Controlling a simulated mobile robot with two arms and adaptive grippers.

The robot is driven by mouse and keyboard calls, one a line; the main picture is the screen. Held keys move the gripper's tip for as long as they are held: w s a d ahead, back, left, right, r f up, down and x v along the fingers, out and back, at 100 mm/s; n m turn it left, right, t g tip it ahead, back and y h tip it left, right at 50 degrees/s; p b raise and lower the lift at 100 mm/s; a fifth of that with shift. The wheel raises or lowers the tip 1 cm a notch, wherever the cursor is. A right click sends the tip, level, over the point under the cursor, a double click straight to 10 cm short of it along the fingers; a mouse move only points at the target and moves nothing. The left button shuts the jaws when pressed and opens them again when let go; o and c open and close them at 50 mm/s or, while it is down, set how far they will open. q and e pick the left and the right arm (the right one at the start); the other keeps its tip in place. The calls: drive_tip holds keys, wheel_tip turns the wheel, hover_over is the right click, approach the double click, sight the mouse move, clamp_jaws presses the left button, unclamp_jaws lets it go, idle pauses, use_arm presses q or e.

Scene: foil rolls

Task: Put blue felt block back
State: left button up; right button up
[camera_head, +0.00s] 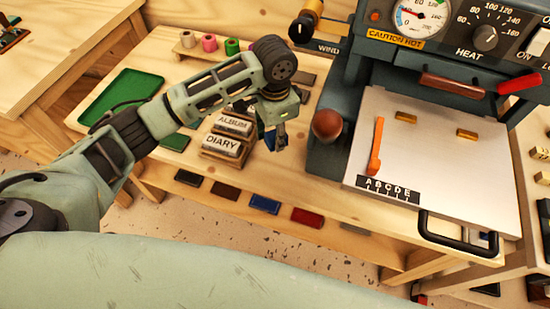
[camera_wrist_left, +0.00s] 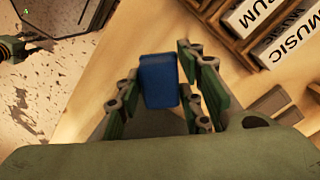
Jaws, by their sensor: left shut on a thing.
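The blue felt block (camera_wrist_left: 158,80) is between the fingers of my left gripper (camera_wrist_left: 165,95), which is shut on it. In the head view the left gripper (camera_head: 279,138) hangs over the bench beside the label blocks, and only a bit of the blue block (camera_head: 269,140) shows there. I cannot tell exactly how high it is held.
Label blocks reading ALBUM and DIARY (camera_head: 222,145) stand left of the gripper. The dark press (camera_head: 350,60) with a brown knob (camera_head: 327,124) stands to the right, beside its pale plate (camera_head: 440,150). A green tray (camera_head: 125,92) lies at left.

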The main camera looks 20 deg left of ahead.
use_arm(q)
hover_over(274, 162)
wheel_tip(274, 162, down, 5)
drive_tip(key=shift+r, duration=0.2)
drive_tip(key=shift+f, duration=2.2)
drive_tip(key=shift+d+f, duration=0.1)
drive_tip(key=o, duration=1)
